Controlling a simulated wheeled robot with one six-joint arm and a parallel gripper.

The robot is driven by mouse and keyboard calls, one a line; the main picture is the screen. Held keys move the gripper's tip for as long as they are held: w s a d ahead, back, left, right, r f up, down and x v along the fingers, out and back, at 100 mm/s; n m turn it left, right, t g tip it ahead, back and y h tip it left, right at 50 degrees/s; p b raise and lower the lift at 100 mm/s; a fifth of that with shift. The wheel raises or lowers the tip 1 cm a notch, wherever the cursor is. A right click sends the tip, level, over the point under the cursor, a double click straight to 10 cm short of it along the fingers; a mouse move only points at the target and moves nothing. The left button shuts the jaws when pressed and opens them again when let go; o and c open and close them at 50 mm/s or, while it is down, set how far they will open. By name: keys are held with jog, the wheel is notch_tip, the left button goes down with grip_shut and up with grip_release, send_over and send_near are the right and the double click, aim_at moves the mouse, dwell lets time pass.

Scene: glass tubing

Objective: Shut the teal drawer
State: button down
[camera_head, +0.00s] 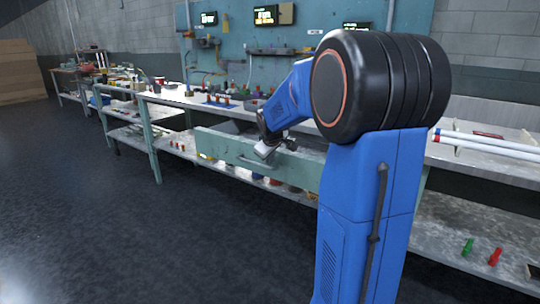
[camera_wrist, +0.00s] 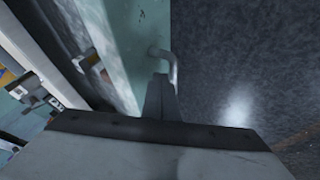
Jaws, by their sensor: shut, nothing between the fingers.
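The teal drawer (camera_head: 215,145) stands pulled out from under the workbench, with its open inside showing behind the front panel. A thin bar handle (camera_head: 262,171) runs along its front. My gripper (camera_head: 264,150) is shut and empty at the drawer front, near its top edge and above the handle. In the wrist view, the shut fingers (camera_wrist: 160,92) point at the drawer front (camera_wrist: 122,35), close to one end of the metal handle (camera_wrist: 172,64). I cannot tell whether they touch it. My arm hides the drawer's right part in the head view.
The bench top (camera_head: 180,97) carries many small items and has a lower shelf (camera_head: 185,150) with more. White rods (camera_head: 490,145) lie on the bench at right. A green bottle (camera_head: 467,247) and a red one (camera_head: 494,257) stand low at right. The dark floor (camera_head: 90,220) in front is clear.

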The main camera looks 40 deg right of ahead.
jog(key=shift+x, duration=1)
jog(key=w+d, duration=0.2)
jog(key=d, duration=0.5)
jog(key=w+d, duration=0.3)
jog(key=d, duration=0.5)
jog(key=w+d, duration=0.3)
jog(key=d, duration=0.5)
jog(key=shift+w+d, duration=0.1)
jog(key=shift+w, duration=0.1)
jog(key=shift+w+d+r, duration=0.1)
jog(key=shift+w+d, duration=0.15)
jog(key=shift+d, duration=0.45)
jog(key=shift+d+r, duration=0.1)
